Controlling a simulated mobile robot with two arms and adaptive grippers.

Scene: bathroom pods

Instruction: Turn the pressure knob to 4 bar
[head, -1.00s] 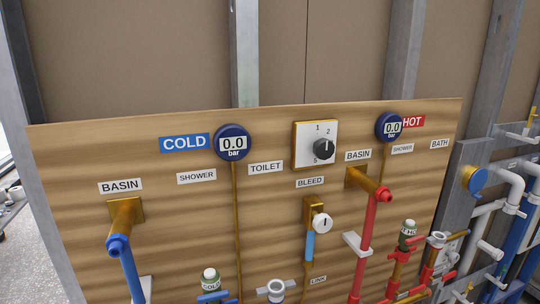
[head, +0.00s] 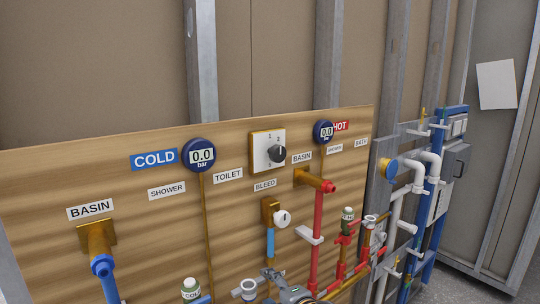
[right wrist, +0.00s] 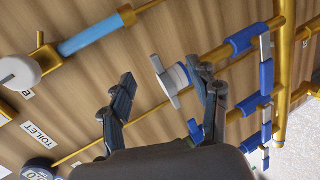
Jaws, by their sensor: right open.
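The black pressure knob (head: 274,153) sits on a square white plate (head: 260,141) with a number scale, between the COLD and HOT gauges. Its exact setting is too small to read. The cold gauge (head: 201,156) and hot gauge (head: 323,132) both read 0.0 bar. My right gripper (head: 270,276) is low in front of the board, well below the knob. In the right wrist view my right gripper (right wrist: 160,71) is open, with a white valve handle (right wrist: 175,78) showing between its fingers. The knob is not in that view. My left gripper is not in view.
A white bleed knob (head: 283,219) projects below the plate. The blue basin pipe (head: 103,266) and red basin pipe (head: 318,225) stick out left and right. Several valves and bottles crowd the lower edge. The board around the knob is clear.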

